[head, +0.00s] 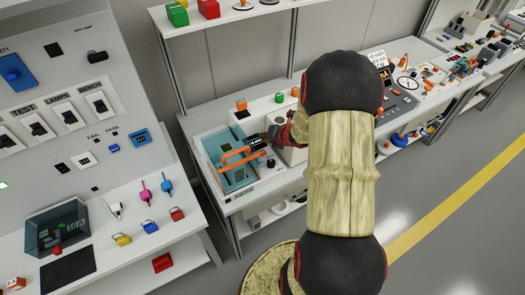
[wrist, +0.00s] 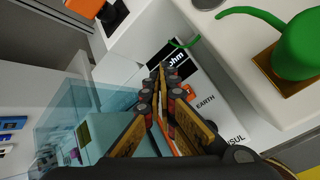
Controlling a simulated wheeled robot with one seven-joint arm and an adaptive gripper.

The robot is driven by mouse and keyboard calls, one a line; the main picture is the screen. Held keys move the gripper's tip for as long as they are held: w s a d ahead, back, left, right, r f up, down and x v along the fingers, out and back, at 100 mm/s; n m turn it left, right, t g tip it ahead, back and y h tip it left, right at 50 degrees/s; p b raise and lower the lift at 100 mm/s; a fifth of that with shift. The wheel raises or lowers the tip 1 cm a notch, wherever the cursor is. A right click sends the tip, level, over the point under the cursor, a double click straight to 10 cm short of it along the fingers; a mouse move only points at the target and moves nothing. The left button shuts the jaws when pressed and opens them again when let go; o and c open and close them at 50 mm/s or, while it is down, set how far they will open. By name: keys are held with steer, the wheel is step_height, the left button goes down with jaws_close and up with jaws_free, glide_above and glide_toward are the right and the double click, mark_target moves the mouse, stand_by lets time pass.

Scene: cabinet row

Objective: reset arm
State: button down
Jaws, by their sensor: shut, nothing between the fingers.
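My gripper (wrist: 161,72) is shut and empty, its two fingers meeting near the middle of the wrist view. My arm covers much of the middle of the head view.
A clear bluish cover (wrist: 85,95) lies left of the fingers in the wrist view. A white box with a green knob (wrist: 300,45) is on the right. A switch panel (head: 60,110) stands at left. Grey floor (head: 455,225) is open at lower right.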

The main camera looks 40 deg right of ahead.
stand_by(0.7)
steer(key=w+a+r+m+h, duration=0.1)
steer(key=a+r+m+h, duration=0.1)
steer(key=r+m, duration=0.35)
steer(key=w+a+r+m+h, duration=0.1)
steer(key=a+r+m, duration=0.1)
steer(key=r, duration=0.7)
steer(key=s+a+r+m+g, duration=0.1)
steer(key=s+a+r+m, duration=0.3)
steer(key=a+r+m, duration=0.35)
steer(key=s+a+r+m+g+y, duration=0.1)
steer(key=s+a+r+m+y, duration=0.1)
steer(key=s+a+m, duration=0.3)
steer(key=s+a+r+m+g+y, duration=0.1)
steer(key=s+a+m, duration=0.4)
steer(key=s+a, duration=0.9)
step_height(320, 180, up, 2)
steer(key=shift+a+r+g+y, duration=0.15)
steer(key=shift+a+g+y, duration=0.15)
steer(key=shift+a+y, duration=0.4)
